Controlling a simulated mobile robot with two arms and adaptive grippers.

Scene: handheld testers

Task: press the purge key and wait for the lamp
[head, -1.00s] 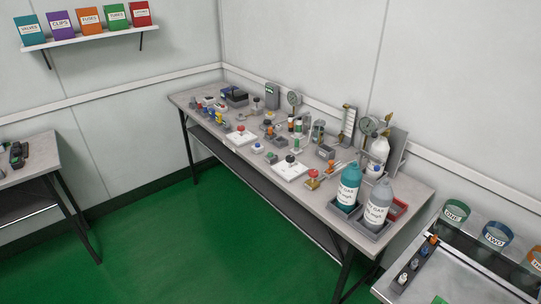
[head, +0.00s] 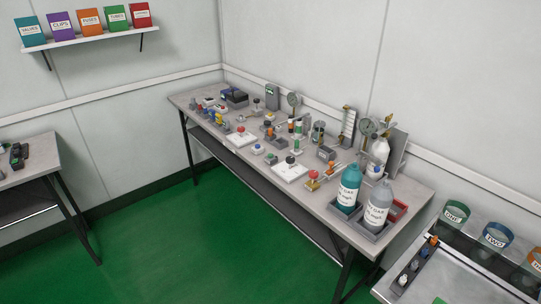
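The long grey workbench (head: 325,207) stands against the far wall, with many small devices on it. White plates with coloured buttons lie along its front side, one with a red button (head: 241,129) and one with a dark knob (head: 290,159). Small handheld devices stand among them, including a dark grey one (head: 326,152) and a taller grey one at the back (head: 272,96). I cannot tell at this size which one has the purge key or a lamp. Neither of my grippers is in view.
A second bench (head: 40,165) is at left, another with labelled cups (head: 455,213) at right. The green floor (head: 190,250) is clear.

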